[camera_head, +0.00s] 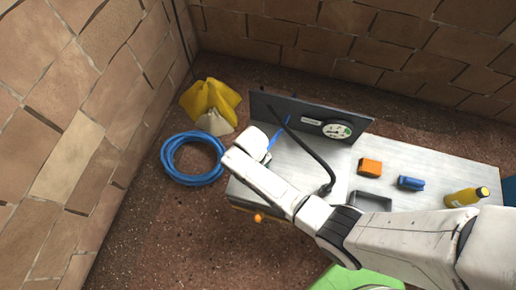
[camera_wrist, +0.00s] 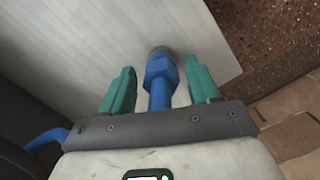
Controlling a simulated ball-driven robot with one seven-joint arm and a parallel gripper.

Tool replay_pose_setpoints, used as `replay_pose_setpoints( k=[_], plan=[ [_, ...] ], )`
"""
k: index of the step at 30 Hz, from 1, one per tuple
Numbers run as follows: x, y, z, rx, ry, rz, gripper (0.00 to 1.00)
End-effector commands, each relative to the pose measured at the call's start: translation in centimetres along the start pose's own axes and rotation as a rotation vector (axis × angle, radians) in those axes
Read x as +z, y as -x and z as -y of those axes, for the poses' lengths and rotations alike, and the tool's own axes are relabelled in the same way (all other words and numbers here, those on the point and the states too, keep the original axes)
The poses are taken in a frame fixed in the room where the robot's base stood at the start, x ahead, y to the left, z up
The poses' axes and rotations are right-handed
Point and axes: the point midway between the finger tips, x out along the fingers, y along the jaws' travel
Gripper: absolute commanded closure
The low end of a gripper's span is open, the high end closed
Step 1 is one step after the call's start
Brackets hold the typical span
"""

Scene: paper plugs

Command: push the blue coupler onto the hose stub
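In the wrist view, a blue fitting with a hex collar and a brass-coloured end, which looks like the blue coupler (camera_wrist: 160,75), lies between the two teal fingers of my gripper (camera_wrist: 159,68). The fingers stand apart, with a narrow gap on each side of the fitting. Its brass end points away from me over the pale tabletop. In the head view a blue strip (camera_head: 281,133) shows beside my white hand, in front of the dark panel; my fingers are hidden there. I cannot make out the hose stub for certain.
The grey table (camera_head: 440,163) carries a dark upright panel (camera_head: 358,124) with a gauge, a black hose (camera_head: 303,146), an orange block (camera_head: 370,167), a blue item (camera_head: 411,183) and a yellow bottle (camera_head: 466,197). A blue hose coil (camera_head: 168,165) lies on the floor at left.

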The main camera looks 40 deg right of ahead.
Motion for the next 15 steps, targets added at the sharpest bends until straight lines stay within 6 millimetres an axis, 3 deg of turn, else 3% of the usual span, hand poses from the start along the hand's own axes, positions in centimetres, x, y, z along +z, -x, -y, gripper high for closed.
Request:
replay_pose_setpoints(
  k=[3, 15],
  plan=[
    [0.00, 0.01, 0.00, 0.000, 0.000, 0.000, 0.28],
    [0.08, 0.60, 0.00, 0.000, 0.000, 0.000, 0.28]
  ],
)
